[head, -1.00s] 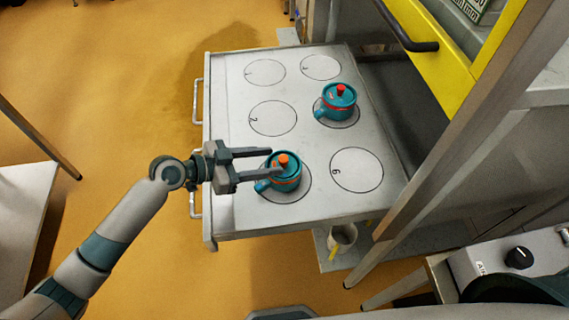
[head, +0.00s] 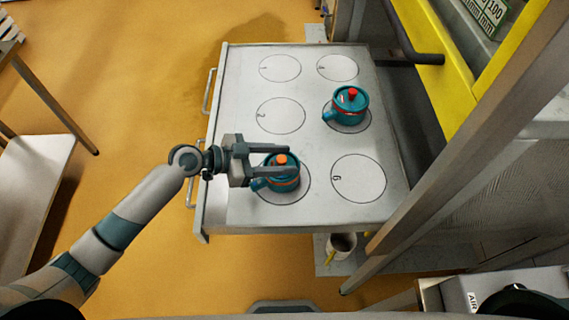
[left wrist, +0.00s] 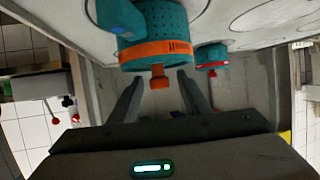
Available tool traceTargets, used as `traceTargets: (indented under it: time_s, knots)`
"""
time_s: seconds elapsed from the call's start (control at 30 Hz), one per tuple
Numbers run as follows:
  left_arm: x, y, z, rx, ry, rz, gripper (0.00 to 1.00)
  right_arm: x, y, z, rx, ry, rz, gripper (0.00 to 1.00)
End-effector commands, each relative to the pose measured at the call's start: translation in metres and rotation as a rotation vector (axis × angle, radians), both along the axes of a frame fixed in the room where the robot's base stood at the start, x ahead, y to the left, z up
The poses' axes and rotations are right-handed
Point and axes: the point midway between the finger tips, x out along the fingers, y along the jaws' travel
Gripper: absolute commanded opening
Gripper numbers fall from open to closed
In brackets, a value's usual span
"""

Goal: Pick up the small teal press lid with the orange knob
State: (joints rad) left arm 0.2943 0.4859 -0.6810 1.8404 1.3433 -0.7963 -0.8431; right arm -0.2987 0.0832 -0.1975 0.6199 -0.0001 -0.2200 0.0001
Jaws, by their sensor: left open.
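The small teal press lid with the orange knob (head: 281,160) sits on a teal mould (head: 262,184) with a side spout, on a marked circle near the front of the white top. The orange knob also shows in the left wrist view (left wrist: 159,77), beyond an orange band with dark marks. My left gripper (head: 291,160) is open, one finger on either side of the knob in the head view. The left wrist view also shows the knob between the fingertips, with gaps to both. The fingers hide part of the lid. My right gripper is not in view.
A second teal mould with a red-knobbed lid (head: 352,94) stands further back right; it also shows in the left wrist view (left wrist: 211,58). The white worktop (head: 240,210) has several empty numbered circles. A mug (head: 341,246) is beyond the near edge. A metal post and yellow frame stand right.

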Motion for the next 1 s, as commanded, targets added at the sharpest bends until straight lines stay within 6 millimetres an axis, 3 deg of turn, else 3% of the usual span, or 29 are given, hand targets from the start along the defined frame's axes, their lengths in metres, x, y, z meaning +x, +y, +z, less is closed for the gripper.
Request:
traceTargets:
  time_s: [0.1,0.27,0.4,0.47,0.8,1.0]
  knots:
    - [0.000,0.000,0.000,0.000,0.000,0.000,0.43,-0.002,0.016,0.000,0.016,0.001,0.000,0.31]
    - [0.000,0.000,0.000,0.000,0.000,0.000,0.43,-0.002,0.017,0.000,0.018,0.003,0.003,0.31]
    - [0.000,0.000,0.000,0.000,0.000,0.000,0.10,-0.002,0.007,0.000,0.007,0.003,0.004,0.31]
    - [0.000,0.000,0.000,0.000,0.000,0.000,0.00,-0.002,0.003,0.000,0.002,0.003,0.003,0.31]
    - [0.000,0.000,0.002,-0.001,-0.001,0.000,0.00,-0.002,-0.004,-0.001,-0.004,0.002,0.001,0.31]
    - [0.000,0.000,0.012,0.000,-0.005,-0.002,0.00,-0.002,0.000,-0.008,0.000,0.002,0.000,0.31]
